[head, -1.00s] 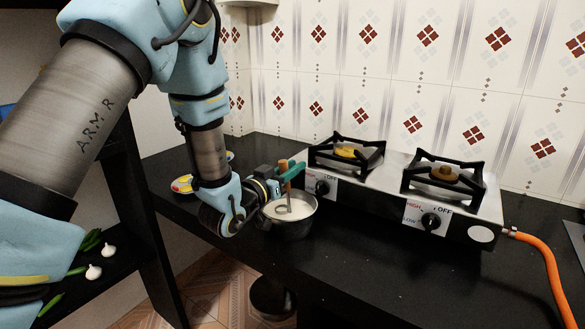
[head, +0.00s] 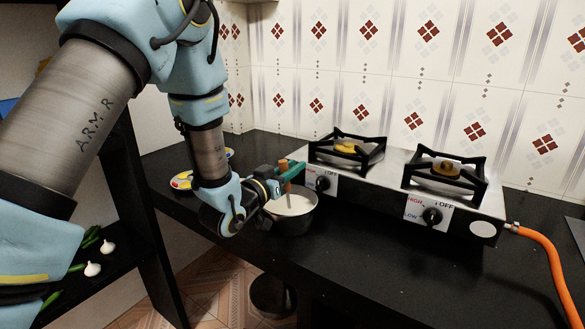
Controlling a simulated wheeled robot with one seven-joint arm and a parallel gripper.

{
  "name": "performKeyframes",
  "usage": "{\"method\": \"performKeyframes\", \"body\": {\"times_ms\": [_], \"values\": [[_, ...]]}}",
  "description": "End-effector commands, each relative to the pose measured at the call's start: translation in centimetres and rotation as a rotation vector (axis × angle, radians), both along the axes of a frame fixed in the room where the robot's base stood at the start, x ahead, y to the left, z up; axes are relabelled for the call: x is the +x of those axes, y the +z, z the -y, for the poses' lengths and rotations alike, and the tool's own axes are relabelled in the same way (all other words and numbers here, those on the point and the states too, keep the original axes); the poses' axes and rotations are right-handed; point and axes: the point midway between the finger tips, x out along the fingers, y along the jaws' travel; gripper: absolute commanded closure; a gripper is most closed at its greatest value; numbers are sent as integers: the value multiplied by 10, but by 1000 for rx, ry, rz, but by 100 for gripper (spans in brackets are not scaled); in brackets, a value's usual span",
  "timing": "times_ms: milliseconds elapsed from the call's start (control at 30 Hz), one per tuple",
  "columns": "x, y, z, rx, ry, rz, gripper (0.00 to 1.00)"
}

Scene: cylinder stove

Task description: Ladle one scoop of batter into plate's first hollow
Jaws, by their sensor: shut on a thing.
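A dark metal pot (head: 290,226) of white batter (head: 298,206) stands on the black counter, in front of the stove's left end. My gripper (head: 287,178) is at the pot's back left rim and shut on the ladle. The ladle's brown handle (head: 286,188) shows just below the fingers, and its thin shaft runs down into the batter. The ladle's bowl is hidden, apparently under the batter. A round plate with coloured patches (head: 181,182) lies on the counter at the left. My arm covers its middle, so its hollows cannot be made out.
A two-burner stove (head: 385,190) stands along the tiled wall, close behind the pot, with both knobs near OFF. An orange hose (head: 553,265) leaves its right side. The counter front right of the pot is clear. Garlic and green vegetables (head: 92,268) lie on a lower shelf at left.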

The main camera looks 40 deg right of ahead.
Motion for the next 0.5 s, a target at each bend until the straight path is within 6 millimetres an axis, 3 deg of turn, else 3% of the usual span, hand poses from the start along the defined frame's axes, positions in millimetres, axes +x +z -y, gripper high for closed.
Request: {"method": "performKeyframes", "body": {"times_ms": [267, 500], "values": [[0, 1, 0, -1, 0, 0, 100], [0, 17, 0, -1, 0, 0, 100]]}}
